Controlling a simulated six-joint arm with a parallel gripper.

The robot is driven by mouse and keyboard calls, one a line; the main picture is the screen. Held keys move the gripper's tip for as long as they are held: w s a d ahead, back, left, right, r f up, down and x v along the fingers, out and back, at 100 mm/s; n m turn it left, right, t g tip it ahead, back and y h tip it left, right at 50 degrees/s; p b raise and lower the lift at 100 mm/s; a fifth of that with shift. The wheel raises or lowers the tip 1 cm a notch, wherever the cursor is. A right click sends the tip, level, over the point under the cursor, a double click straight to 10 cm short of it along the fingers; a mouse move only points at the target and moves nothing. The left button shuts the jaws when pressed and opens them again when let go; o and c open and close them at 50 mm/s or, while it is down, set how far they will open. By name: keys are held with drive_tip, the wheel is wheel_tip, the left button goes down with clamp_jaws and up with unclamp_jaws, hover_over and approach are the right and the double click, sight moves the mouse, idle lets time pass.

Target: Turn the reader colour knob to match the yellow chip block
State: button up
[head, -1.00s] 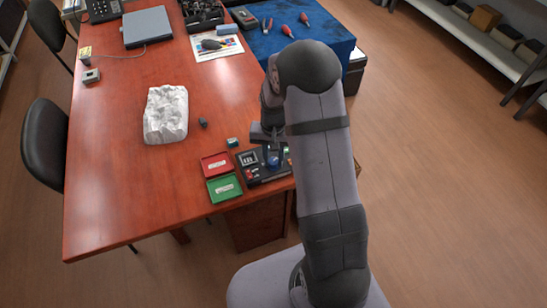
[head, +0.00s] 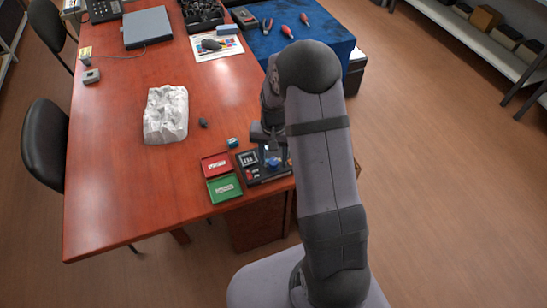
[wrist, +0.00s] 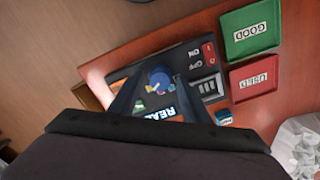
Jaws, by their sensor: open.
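The reader (head: 248,167) is a dark box at the table's front right edge, with a small display and red parts. In the wrist view the reader (wrist: 207,87) shows ON/OFF marks and partly hidden lettering. A blue knob (wrist: 160,77) stands on it; it also shows in the head view (head: 272,162). My gripper (wrist: 155,86) is open over the reader, with its dark fingers on either side of the knob. Whether they touch the knob I cannot tell. A small green piece (wrist: 139,103) is beside the left finger. I cannot make out a yellow chip block.
A small blue-topped block (head: 233,142) is just behind the reader. A white rough slab (head: 166,114) lies farther left.

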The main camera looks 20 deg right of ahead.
sight(273, 160)
drive_tip(key=shift+r+b, duration=0.65)
drive_tip(key=shift+r, duration=3.05)
drive_tip(key=shift+w+n, duration=0.15)
drive_tip(key=shift+n, duration=0.45)
drive_tip(key=s+a+f+n+g, duration=0.15)
drive_tip(key=s+f, duration=0.25)
drive_tip(key=s, duration=0.4)
drive_tip(key=s+a+r+n+t+p, duration=0.1)
drive_tip(key=s+a+r+n, duration=0.2)
drive_tip(key=s+r, duration=0.5)
drive_tip(key=s+a, duration=0.1)
drive_tip(key=s, duration=0.3)
drive_tip(key=shift+s+a+r+p, duration=0.15)
drive_tip(key=shift+a+r+p, duration=0.1)
drive_tip(key=shift+p, duration=0.1)
drive_tip(key=shift+o, duration=0.4)
drive_tip(key=shift+w+a+r+n+t, duration=0.2)
drive_tip(key=shift+a+r+n+t, duration=0.05)
drive_tip(key=shift+r, duration=0.05)
drive_tip(key=shift+o, duration=0.5)
